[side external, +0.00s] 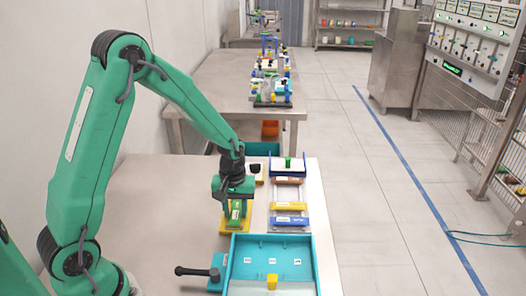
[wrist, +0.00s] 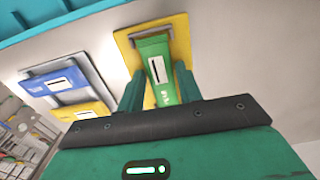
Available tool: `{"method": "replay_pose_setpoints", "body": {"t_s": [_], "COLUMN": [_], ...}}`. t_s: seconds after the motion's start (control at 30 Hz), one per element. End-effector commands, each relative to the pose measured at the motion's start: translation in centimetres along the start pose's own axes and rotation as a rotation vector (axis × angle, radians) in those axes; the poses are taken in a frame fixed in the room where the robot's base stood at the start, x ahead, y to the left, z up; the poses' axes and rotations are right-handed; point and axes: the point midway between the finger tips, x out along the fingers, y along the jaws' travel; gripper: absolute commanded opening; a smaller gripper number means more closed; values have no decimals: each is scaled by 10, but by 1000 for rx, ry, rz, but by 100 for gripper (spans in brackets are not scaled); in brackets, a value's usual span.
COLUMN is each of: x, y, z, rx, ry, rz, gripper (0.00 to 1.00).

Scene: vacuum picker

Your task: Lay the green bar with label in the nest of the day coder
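The green bar (wrist: 160,84) with a white label lies lengthwise over a yellow plate (wrist: 125,40) with a grey bracket at its far end. The bar (side external: 236,212) and the plate (side external: 229,230) also show in the side view, below my arm. My gripper (wrist: 158,66) points down, with one finger on each side of the bar. The fingers are close to its sides; I cannot tell whether they press on it. The bar's near end is hidden behind my gripper body. I cannot tell which part is the day coder's nest.
A rack with orange, yellow and blue bars (side external: 289,222) stands right of the plate. A black-handled teal device (side external: 215,274) stands left of the tray. Bare table lies left of the plate.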

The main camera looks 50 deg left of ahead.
Motion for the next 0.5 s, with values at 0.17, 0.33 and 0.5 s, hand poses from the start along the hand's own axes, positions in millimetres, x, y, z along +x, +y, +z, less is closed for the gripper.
{"method": "replay_pose_setpoints", "body": {"t_s": [0.17,0.33,0.5], "x": [0,-1,-4], "y": [0,0,0], "z": [0,0,0], "rx": [0,0,0], "ry": [0,0,1], "rz": [0,0,1], "gripper": [50,50,50]}}
